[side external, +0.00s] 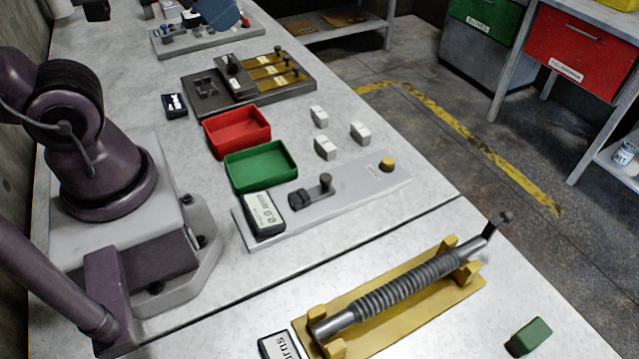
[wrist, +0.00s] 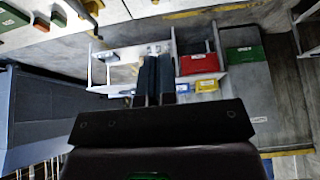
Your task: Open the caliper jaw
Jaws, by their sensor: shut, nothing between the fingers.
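The caliper is a pale grey plate (side external: 345,196) on the bench in the side external view. Its display (side external: 264,212) stands at the left end and reads about 0.0 mm. Two small dark jaw blocks (side external: 299,198) sit close together beside it, and I see no clear gap between them. A dark knob (side external: 326,181) stands just right of the blocks, and a yellow button (side external: 387,163) is at the far right end. My gripper (wrist: 157,58) shows only in the wrist view, shut and empty, well away from the caliper, with its fingers side by side.
Green (side external: 261,165) and red (side external: 237,131) trays stand behind the caliper, with several small white blocks (side external: 325,147) to their right. A yellow fixture with a ribbed rod (side external: 405,285) lies in front. A dark board with knobs (side external: 248,83) is farther back.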

